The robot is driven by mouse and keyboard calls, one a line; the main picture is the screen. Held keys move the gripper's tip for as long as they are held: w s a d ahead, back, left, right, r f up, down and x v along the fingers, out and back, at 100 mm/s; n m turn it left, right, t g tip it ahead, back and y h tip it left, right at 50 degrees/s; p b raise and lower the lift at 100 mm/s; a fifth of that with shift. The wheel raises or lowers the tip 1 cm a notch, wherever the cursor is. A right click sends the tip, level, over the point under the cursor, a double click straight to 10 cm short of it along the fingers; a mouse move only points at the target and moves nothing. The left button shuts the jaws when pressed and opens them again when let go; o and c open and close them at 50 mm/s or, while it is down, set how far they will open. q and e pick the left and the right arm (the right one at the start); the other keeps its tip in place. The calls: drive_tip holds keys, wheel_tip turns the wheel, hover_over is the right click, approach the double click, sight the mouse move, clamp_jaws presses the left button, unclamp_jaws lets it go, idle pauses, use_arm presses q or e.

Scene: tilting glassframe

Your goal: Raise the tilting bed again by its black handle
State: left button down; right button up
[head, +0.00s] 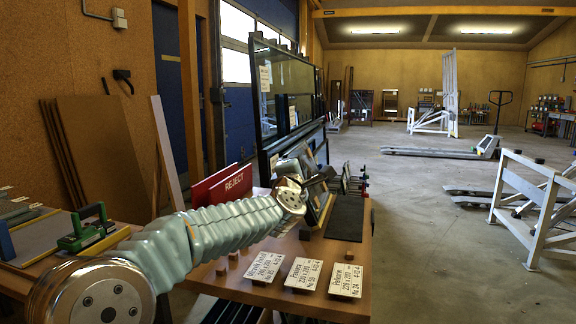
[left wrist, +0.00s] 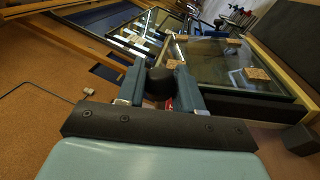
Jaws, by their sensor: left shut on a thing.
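My left arm reaches in from the lower left of the head view. Its gripper (head: 320,176) is at the small tilted bed (head: 322,212) on the wooden table. In the left wrist view my left gripper (left wrist: 160,90) is shut on the black handle (left wrist: 157,82), a rounded dark knob between the two fingers. Beyond it the bed (left wrist: 292,82) shows a pale wooden edge and glass with small brown blocks on it. My gripper and forearm hide part of the bed in the head view. My right gripper is in neither view.
Three label cards (head: 302,273) lie along the table's front edge. A red REJECT sign (head: 232,184) stands behind my forearm. A dark mat (head: 345,219) lies right of the bed. A green-handled tool (head: 88,232) is at far left. Open floor (head: 425,255) lies to the right.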

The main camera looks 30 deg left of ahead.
use_arm(q)
drive_tip(key=shift+w+d+f+m+t+h, duration=0.15)
drive_tip(key=shift+w+d+m+h, duration=0.15)
drive_tip(key=shift+d+m, duration=0.85)
drive_tip(key=shift+w+d+r+m+t+h, duration=0.15)
drive_tip(key=shift+w+d+m+h, duration=0.1)
drive_tip(key=shift+d+m, duration=0.85)
drive_tip(key=shift+d+f, duration=0.15)
drive_tip(key=shift+d, duration=0.2)
drive_tip(key=c, duration=0.8)
unclamp_jaws()
drive_tip(key=shift+d, duration=0.1)
